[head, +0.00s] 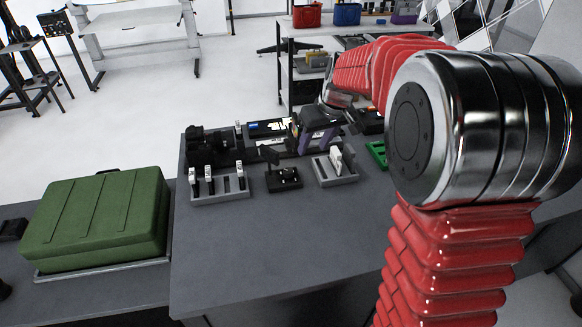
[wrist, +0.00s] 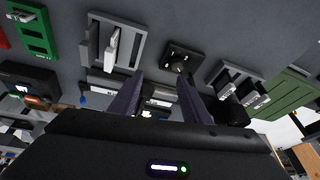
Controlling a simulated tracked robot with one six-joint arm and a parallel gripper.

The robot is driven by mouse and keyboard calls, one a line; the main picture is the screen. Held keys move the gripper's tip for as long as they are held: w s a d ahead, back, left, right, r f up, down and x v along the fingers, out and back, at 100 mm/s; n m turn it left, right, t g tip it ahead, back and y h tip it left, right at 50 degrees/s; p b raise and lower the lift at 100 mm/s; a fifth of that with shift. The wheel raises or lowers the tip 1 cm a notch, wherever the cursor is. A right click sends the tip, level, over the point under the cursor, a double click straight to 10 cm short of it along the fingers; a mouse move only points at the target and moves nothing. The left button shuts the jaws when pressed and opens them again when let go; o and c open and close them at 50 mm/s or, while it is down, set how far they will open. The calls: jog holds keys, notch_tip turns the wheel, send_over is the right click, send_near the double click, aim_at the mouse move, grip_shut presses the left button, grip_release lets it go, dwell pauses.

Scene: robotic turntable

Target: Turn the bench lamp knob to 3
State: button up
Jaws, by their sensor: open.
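A small black device with a square base (head: 284,182), probably the bench lamp, stands on the grey bench between two grey racks. In the wrist view its black base (wrist: 190,55) lies beyond my fingertips, with a round dark knob (wrist: 179,67) near the right fingertip. The numbers and the knob's setting are too small to read. My gripper (wrist: 160,77) is open, with nothing between its two dark purplish fingers. In the head view my gripper (head: 306,146) is above the bench, behind and right of the device. I cannot tell whether a finger touches the knob.
A grey rack with white-topped pieces (head: 220,192) stands left of the device, another grey rack (head: 336,173) right. A green tray (head: 377,154) lies farther right. A green case (head: 98,220) rests at the left. The front of the bench (head: 270,250) is clear.

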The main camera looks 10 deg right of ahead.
aim_at(289, 171)
jog(key=shift+a+r+n+g+y, duration=0.1)
jog(key=shift+a+r+n+y, duration=0.2)
jog(key=shift+n, duration=0.75)
jog(key=shift+a+r+n+g+y, duration=0.1)
jog(key=shift+a+r+n+y, duration=0.2)
jog(key=shift+n, duration=0.8)
jog(key=shift+a+r+n+g+y, duration=0.15)
jog(key=shift+a+n+y, duration=0.2)
jog(key=shift+n, duration=0.7)
jog(key=shift+w+f, duration=0.1)
jog(key=shift+f, duration=0.05)
jog(key=x, duration=1.3)
jog(key=shift+w+f, duration=0.1)
jog(key=shift+f, duration=0.15)
jog(key=shift+c, duration=0.3)
jog(key=c, duration=1)
